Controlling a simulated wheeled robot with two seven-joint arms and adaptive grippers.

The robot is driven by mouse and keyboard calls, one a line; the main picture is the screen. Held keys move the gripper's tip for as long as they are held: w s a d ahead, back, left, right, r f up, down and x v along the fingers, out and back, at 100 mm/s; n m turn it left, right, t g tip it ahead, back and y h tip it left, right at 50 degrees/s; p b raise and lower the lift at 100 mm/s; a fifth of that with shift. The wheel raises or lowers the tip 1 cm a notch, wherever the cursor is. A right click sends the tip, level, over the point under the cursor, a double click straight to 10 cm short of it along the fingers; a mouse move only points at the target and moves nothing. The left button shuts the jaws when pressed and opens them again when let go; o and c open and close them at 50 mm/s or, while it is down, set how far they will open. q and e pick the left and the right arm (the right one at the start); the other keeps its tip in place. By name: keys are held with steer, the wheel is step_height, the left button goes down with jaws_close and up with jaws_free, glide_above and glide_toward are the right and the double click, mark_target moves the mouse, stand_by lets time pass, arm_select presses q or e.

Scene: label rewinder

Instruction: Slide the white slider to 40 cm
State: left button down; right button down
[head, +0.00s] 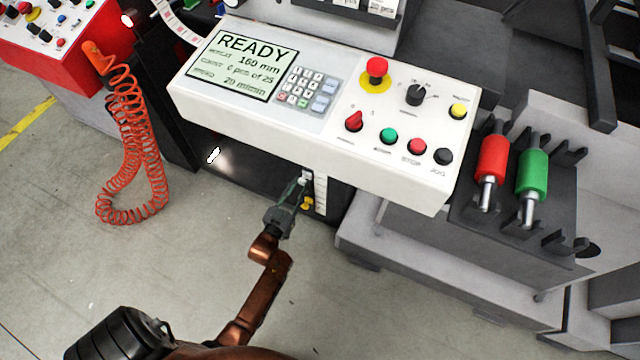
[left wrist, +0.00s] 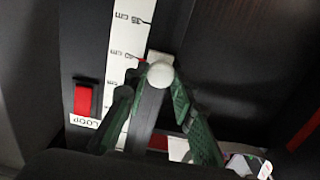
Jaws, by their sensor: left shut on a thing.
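The white slider (left wrist: 160,74) has a round white knob and sits on a dark vertical rail beside a white centimetre scale (left wrist: 124,45). A red pointer at the slider lies close to the scale mark that seems to read 40. My left gripper (left wrist: 153,90) is shut on the slider's knob, one green finger on each side. In the head view my left gripper (head: 302,183) reaches up to the slider under the console, and the scale (head: 320,193) shows just right of it. The fingers partly cover the lower rail. My right gripper is not in view.
The console (head: 330,120) with its READY screen, keypad and knobs overhangs the slider. A red switch (left wrist: 84,98) labelled LOOP is left of the scale. A coiled orange hose (head: 130,175) hangs at left. Floor in front is clear.

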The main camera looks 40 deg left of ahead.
arm_select(q)
steer(key=shift+f, duration=0.3)
steer(key=c, duration=1.9)
jaws_free()
steer(key=shift+o, duration=1.4)
steer(key=v, duration=0.7)
steer(key=shift+s, duration=0.25)
